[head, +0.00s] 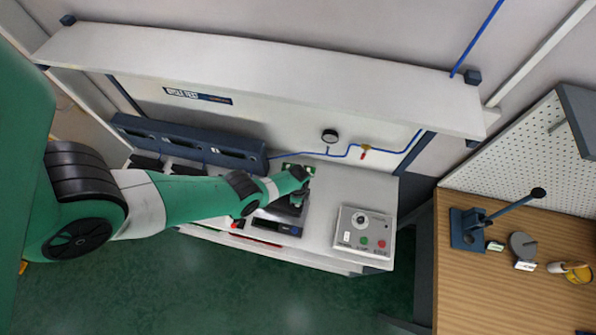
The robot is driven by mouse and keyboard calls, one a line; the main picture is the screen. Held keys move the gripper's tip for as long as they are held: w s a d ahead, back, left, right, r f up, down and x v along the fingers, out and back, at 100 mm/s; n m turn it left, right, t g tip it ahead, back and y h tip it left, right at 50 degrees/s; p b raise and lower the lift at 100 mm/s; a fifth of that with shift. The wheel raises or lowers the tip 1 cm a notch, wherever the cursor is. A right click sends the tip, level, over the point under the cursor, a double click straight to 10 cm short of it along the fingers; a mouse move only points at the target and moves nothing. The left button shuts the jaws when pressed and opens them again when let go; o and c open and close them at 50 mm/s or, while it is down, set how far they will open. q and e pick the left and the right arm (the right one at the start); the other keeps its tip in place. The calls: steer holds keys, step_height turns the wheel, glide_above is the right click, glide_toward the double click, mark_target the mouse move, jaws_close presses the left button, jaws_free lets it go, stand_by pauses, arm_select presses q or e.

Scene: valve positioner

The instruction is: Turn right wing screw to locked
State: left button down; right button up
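My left arm reaches in from the left in the head view. Its gripper (297,198) is over a dark device (288,210) on the white bench, near the middle of the picture. The gripper is small and dark here, and I cannot tell whether it is open or shut or whether it touches the device. The right wing screw cannot be made out; the arm and gripper cover part of this area. My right gripper is not in view.
A grey control box (364,232) with a knob and red and green buttons sits right of the gripper. A white shelf (260,72) overhangs the bench. A dark blue unit (190,142) stands at the back left. A wooden table (480,290) with a lever press (468,228) is at the right.

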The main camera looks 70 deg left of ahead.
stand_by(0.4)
arm_select(q)
steer(key=c, duration=1)
jaws_free()
